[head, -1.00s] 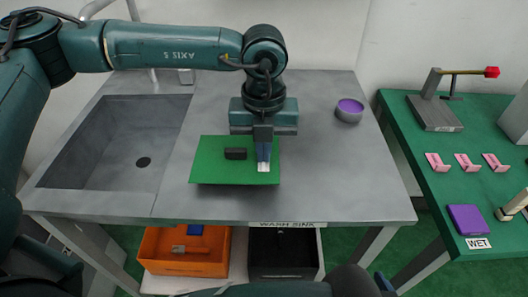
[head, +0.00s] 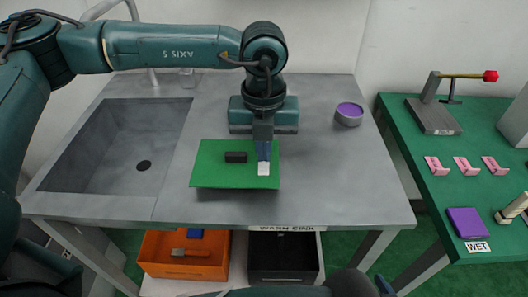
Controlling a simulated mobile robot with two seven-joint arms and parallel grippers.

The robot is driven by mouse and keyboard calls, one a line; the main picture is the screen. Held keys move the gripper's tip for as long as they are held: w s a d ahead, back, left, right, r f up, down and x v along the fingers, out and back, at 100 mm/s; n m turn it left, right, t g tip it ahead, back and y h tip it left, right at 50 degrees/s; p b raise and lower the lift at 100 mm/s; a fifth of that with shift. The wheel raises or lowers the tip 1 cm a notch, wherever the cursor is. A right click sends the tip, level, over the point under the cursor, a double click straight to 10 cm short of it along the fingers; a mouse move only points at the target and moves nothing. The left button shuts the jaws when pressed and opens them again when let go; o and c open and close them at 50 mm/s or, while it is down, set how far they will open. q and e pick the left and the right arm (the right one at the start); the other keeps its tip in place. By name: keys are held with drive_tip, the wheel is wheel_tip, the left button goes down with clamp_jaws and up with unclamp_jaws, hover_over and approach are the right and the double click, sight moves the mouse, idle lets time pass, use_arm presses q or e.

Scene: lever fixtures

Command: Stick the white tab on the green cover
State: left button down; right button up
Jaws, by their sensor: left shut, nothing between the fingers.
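The green cover (head: 213,174) is a flat sheet on the grey sink counter, with a small black block (head: 236,157) on it. The white tab (head: 263,170) is on the green cover, near its right front part. My left gripper (head: 263,160) points down right at the tab's back edge. Its fingers are shut with nothing between them. Whether the fingertips touch the tab I cannot tell. My right gripper is not in view.
A sink basin (head: 110,165) lies left of the cover. A round tin with a purple top (head: 349,113) stands at the back right. A green table (head: 400,150) at right holds pink brackets, a lever fixture and a purple block (head: 467,222). Orange (head: 160,265) and black bins sit below.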

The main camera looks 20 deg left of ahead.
sight(264, 165)
use_arm(q)
drive_tip(key=shift+r+p, duration=1.05)
drive_tip(key=shift+r, duration=1.65)
